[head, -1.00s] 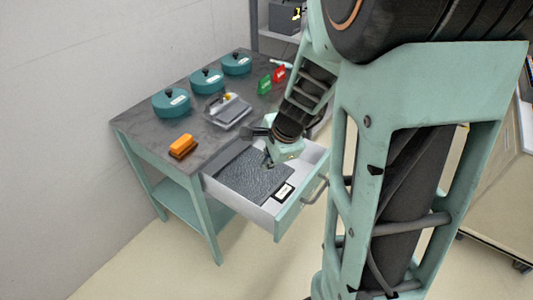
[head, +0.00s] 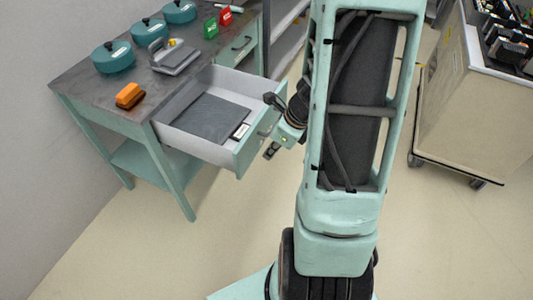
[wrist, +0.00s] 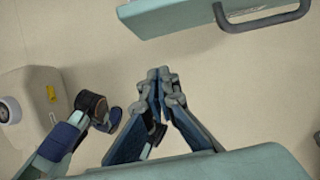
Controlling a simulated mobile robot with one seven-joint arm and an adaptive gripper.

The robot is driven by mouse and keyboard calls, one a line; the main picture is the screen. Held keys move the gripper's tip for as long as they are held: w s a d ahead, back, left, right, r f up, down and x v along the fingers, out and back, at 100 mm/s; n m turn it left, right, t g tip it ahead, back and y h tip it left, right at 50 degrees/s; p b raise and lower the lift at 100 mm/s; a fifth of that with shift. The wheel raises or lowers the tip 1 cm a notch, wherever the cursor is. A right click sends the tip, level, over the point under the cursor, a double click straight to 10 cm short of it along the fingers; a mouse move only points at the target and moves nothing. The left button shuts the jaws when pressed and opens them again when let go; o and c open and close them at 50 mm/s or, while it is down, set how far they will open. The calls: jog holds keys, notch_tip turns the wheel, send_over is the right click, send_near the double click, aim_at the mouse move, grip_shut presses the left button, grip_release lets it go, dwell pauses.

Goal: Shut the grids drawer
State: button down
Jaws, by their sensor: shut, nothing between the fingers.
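The open drawer (head: 168,127) sticks out of the front of the teal table and holds a dark grey flat pad (head: 210,117). A small white label card (head: 241,131) lies at the pad's front; its text is too small to read. My gripper (head: 271,151) is in front of the drawer's teal front panel (head: 247,152), outside the drawer. In the wrist view my gripper (wrist: 160,72) is shut with nothing in it. The front panel's edge (wrist: 180,14) and its grey handle (wrist: 265,22) lie beyond the fingertips, with a gap of floor between.
A cart (head: 462,110) stands at right. The floor before the drawer is open.

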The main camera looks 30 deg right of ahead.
aim_at(244, 165)
jog(key=shift+w+a+f+b, duration=0.3)
jog(key=shift+w+a+f, duration=0.4)
jog(key=shift+w+f, duration=0.35)
jog(key=shift+w+a+f+b, duration=0.3)
jog(key=shift+w+a+f, duration=0.4)
jog(key=shift+f, duration=0.5)
jog(key=shift+w+a+f+b, duration=0.3)
jog(key=shift+w+a+f, duration=0.35)
jog(key=shift+w+f, duration=0.4)
jog(key=shift+s+f, duration=0.1)
jog(key=shift+s, duration=0.05)
jog(key=shift+a, duration=0.1)
